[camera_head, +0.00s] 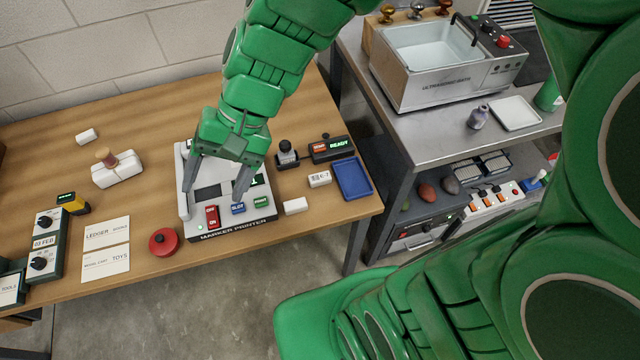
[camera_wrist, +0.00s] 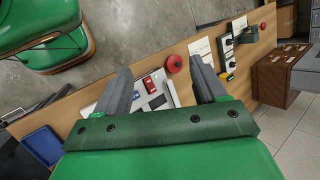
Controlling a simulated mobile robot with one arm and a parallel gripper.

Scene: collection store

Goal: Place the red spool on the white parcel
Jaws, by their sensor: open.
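The red spool (camera_head: 163,241), round with a dark centre, lies on the wooden table near its front edge. It also shows in the wrist view (camera_wrist: 174,64), beyond and between my fingers. The white parcel (camera_head: 122,172) lies further back on the table, left of the printer; a small brown-topped object stands at its back left, and I cannot tell if it rests on the parcel. I do not make out the parcel in the wrist view. My gripper (camera_head: 214,196) is open and empty, over the marker printer, right of the spool. Its fingers also show in the wrist view (camera_wrist: 160,78).
The marker printer (camera_head: 206,188) with coloured buttons is under my gripper. Ledger cards (camera_head: 106,247) lie left of the spool, with a dial box (camera_head: 45,245) beyond. A blue tray (camera_head: 352,179) is at the right. Bare table lies between spool and parcel.

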